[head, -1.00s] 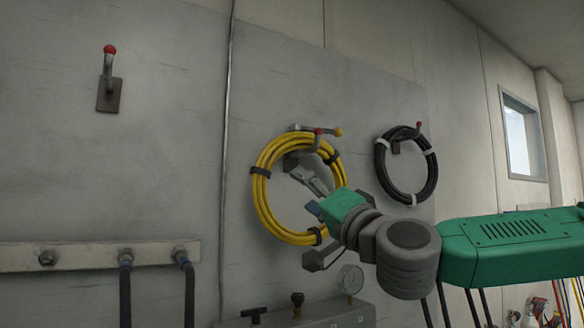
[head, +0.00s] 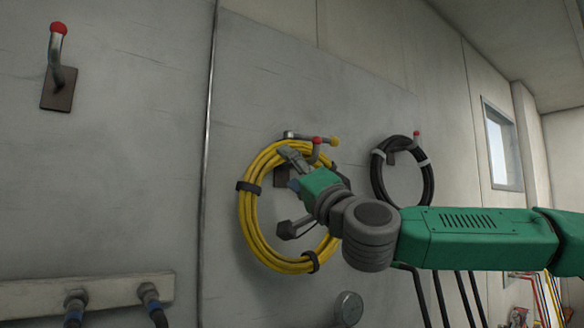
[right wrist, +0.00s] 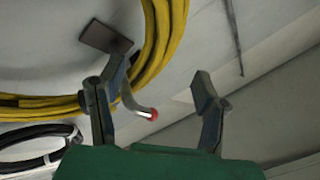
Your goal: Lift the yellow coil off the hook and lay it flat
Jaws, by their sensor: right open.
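The yellow coil (head: 249,221), bound with dark straps, hangs upright on a wall hook (head: 317,142) with a red tip. Its upper right part is hidden behind my right gripper (head: 296,166), which is raised in front of the coil's upper part, just below the hook. In the right wrist view the gripper (right wrist: 160,78) is open, with nothing held between its fingers. There the red-tipped hook (right wrist: 136,103) shows between the fingers, and the yellow coil (right wrist: 165,45) passes beyond them. I cannot tell whether a finger touches the coil. My left gripper is out of view.
A black coil (head: 381,190) hangs on another hook just to the right. An empty red-tipped hook (head: 57,72) is at the upper left. A pipe bar with hoses (head: 110,293) and a gauge (head: 349,307) are below. The wall between the left hook and yellow coil is clear.

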